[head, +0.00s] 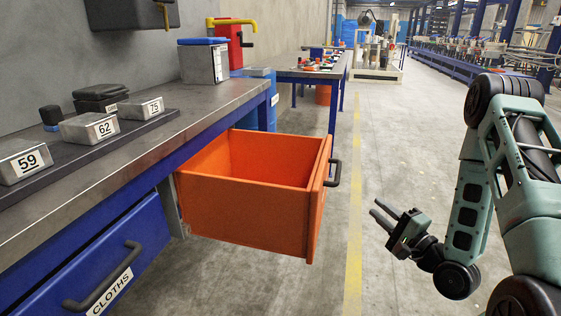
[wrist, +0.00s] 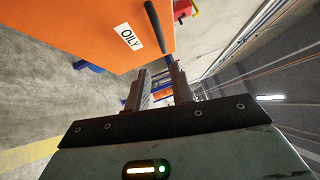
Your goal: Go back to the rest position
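My gripper (head: 386,216) hangs in free air over the floor at the right in the head view, right of the orange drawer (head: 243,219) and apart from its handle. Its two fingers are spread with nothing between them. In the wrist view the gripper (wrist: 160,72) also shows its fingers apart. The orange drawer stands pulled out from under the bench, and its visible inside looks empty. Its front shows in the wrist view with an OILY label (wrist: 129,36) and a dark handle (wrist: 158,32).
The grey-topped workbench (head: 215,108) at the left carries blocks marked 59 (head: 22,162), 62 (head: 90,128) and 75 (head: 141,108). A blue drawer (head: 92,262) labelled CLOTHS is below, shut. A yellow line (head: 354,220) runs along the floor. The aisle behind my gripper is clear.

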